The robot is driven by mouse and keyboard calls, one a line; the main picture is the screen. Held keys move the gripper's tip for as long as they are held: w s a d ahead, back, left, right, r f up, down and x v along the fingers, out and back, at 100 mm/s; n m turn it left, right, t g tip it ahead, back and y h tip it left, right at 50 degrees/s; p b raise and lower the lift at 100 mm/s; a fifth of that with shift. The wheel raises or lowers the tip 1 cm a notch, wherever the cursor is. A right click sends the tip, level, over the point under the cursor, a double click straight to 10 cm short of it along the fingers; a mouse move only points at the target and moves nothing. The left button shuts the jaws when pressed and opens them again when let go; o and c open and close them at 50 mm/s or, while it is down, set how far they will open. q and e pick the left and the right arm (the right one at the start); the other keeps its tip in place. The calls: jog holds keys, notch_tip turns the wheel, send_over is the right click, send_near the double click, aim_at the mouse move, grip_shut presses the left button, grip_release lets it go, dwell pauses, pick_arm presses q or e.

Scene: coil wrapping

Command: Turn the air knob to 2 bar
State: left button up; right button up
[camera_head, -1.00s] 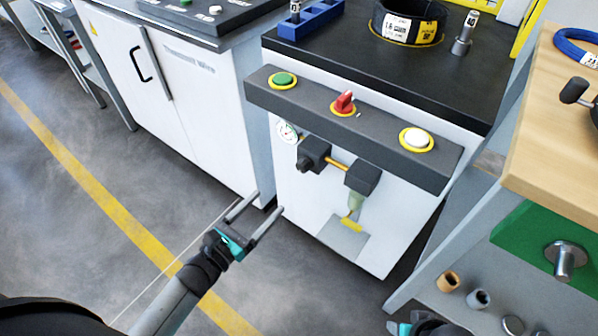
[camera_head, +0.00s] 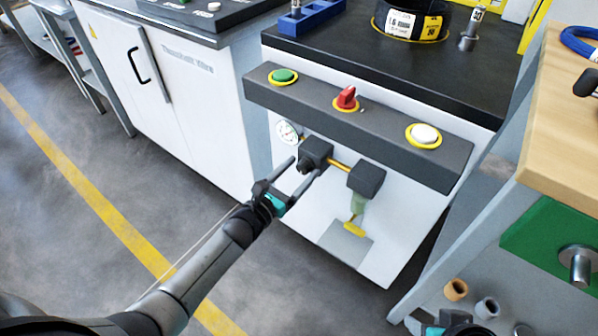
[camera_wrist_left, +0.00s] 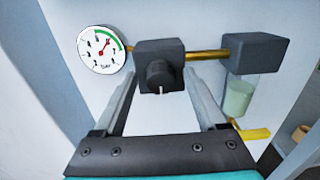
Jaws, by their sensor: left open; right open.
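The black air knob (camera_wrist_left: 159,77) sits on the front of a dark regulator block (camera_wrist_left: 150,52) and has a white mark pointing down. The block also shows in the head view (camera_head: 315,151). A round pressure gauge (camera_wrist_left: 101,49) marked "bar" is left of the block, with a green arc and a red needle pointing up and right; its exact reading is unclear. My left gripper (camera_head: 301,172) is open, its fingers on either side of the knob, apparently not closed on it. My right gripper (camera_head: 440,324) is only partly in view at the bottom edge.
A brass pipe (camera_wrist_left: 207,55) links the regulator to a second dark block (camera_head: 366,179) with a green bowl and yellow lever (camera_head: 354,229). Above is a panel with a green button (camera_head: 283,76), red switch (camera_head: 347,98) and white button (camera_head: 424,134). A wooden bench (camera_head: 570,130) stands at right.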

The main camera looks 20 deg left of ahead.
pick_arm(q)
grip_shut()
dwell(0.6)
